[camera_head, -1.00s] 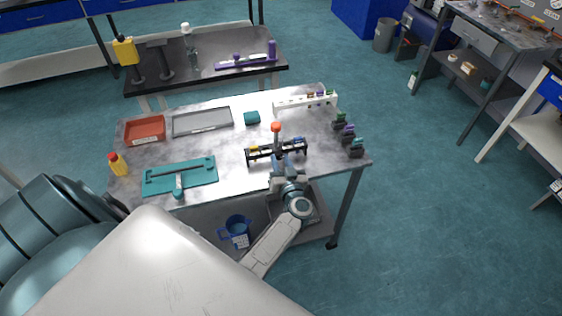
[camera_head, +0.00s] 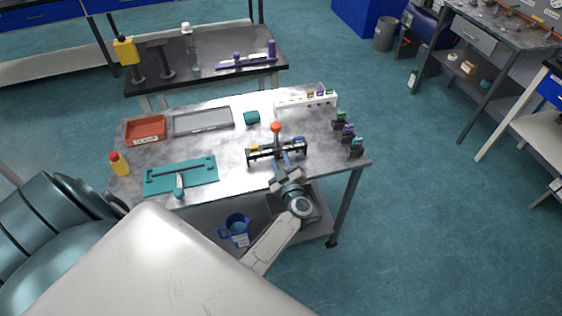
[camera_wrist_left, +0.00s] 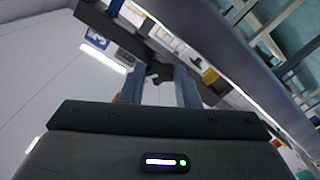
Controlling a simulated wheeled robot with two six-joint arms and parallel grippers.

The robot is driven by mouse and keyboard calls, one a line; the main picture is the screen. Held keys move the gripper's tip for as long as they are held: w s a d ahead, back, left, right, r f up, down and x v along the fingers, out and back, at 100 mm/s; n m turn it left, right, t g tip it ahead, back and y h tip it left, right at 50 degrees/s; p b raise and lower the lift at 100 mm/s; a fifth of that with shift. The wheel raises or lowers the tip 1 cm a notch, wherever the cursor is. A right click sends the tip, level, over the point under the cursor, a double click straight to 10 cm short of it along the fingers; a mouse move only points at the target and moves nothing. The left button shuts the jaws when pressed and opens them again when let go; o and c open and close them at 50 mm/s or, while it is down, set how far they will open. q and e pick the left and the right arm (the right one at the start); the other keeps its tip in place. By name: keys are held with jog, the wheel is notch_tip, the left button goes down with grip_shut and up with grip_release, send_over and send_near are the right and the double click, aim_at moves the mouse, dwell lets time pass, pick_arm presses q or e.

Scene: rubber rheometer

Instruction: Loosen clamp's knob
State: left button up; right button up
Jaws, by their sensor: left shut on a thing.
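A black frame (camera_head: 262,155) with yellow and blue marked parts stands near the front edge of the grey table; it seems to be the clamp. A post with a red ball top (camera_head: 276,127) rises at its middle. My left gripper (camera_head: 282,161) is at the front of the frame, low at its middle. In the left wrist view, my left gripper (camera_wrist_left: 160,80) has its two blue-grey fingers on either side of a small dark knob (camera_wrist_left: 158,71) and is shut on it. The knob is hidden in the head view. My right gripper is not in view.
A teal plate (camera_head: 205,176) and a yellow bottle (camera_head: 119,165) are at the table's left. A red tray (camera_head: 145,129), a grey tray (camera_head: 203,121) and a white rack (camera_head: 292,104) are at the back. Several small dark clips (camera_head: 347,132) line the right edge.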

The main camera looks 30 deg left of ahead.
pick_arm(q)
jog(key=n+b, duration=0.1)
jog(key=n, duration=0.3)
jog(key=shift+f+n, duration=0.1)
jog(key=shift+n, duration=0.3)
jog(key=shift+n+b, duration=0.3)
jog(key=shift+n, duration=0.3)
jog(key=o, duration=1)
jog(key=shift+c, duration=0.2)
jog(key=p+v, duration=0.1)
jog(key=v, duration=0.9)
jog(key=shift+s+d, duration=0.25)
jog(key=shift+d, duration=0.05)
